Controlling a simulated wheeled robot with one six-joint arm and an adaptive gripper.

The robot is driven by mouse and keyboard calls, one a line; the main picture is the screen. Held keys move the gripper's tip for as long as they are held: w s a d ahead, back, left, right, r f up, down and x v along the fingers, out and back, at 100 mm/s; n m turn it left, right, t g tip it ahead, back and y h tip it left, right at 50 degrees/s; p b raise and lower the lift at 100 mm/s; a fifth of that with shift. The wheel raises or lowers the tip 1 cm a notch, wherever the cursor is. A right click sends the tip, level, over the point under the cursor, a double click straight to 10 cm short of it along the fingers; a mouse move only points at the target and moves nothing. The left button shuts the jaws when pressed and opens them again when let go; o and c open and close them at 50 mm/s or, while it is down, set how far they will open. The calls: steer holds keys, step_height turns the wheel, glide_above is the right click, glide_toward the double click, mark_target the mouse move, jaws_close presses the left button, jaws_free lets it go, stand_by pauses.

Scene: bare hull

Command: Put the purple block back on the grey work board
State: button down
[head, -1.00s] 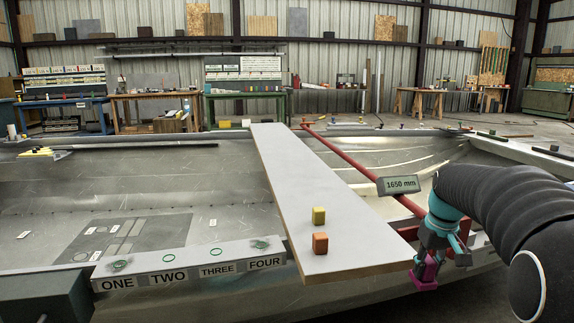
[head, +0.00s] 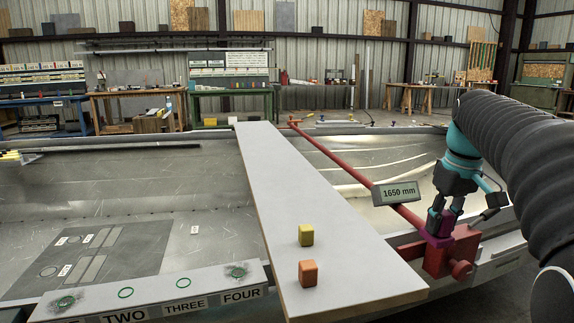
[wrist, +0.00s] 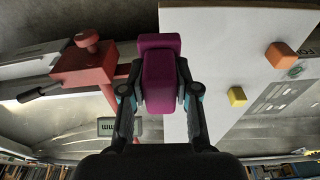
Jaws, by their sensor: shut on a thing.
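My gripper (head: 440,222) points down and is shut on the purple block (head: 435,239). It holds the block just right of the grey work board (head: 345,240), in front of a red clamp. In the wrist view the purple block (wrist: 160,82) sits between the two fingers and overlaps the left edge of the board (wrist: 222,60). I cannot tell its exact height above the board. The board is a long pale plank lying across the hull, with a yellow block (head: 306,235) and an orange block (head: 308,273) near its near end.
A red clamp with a bar (head: 436,259) stands close beside the board's right edge, with a "1650 mm" sign (head: 395,193). A strip with labels (head: 190,292) lies left of the board. The board is bare right of the two blocks and toward its far end.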

steer(key=shift+w+a, duration=0.2)
steer(key=shift+w, duration=0.05)
steer(key=w+a+f, duration=0.1)
steer(key=a+f, duration=0.1)
steer(key=a, duration=0.1)
steer(key=w+a+f, duration=0.2)
steer(key=a, duration=0.1)
steer(key=w+a+f, duration=0.2)
steer(key=a+f, duration=0.1)
steer(key=shift+w+a+b, duration=0.25)
steer(key=shift+a+b, duration=0.05)
steer(key=shift+a, duration=0.1)
steer(key=shift+f, duration=1.95)
steer(key=shift+f+b, duration=0.15)
steer(key=shift+b, duration=0.2)
steer(key=c, duration=0.9)
jaws_free()
steer(key=shift+o, duration=0.2)
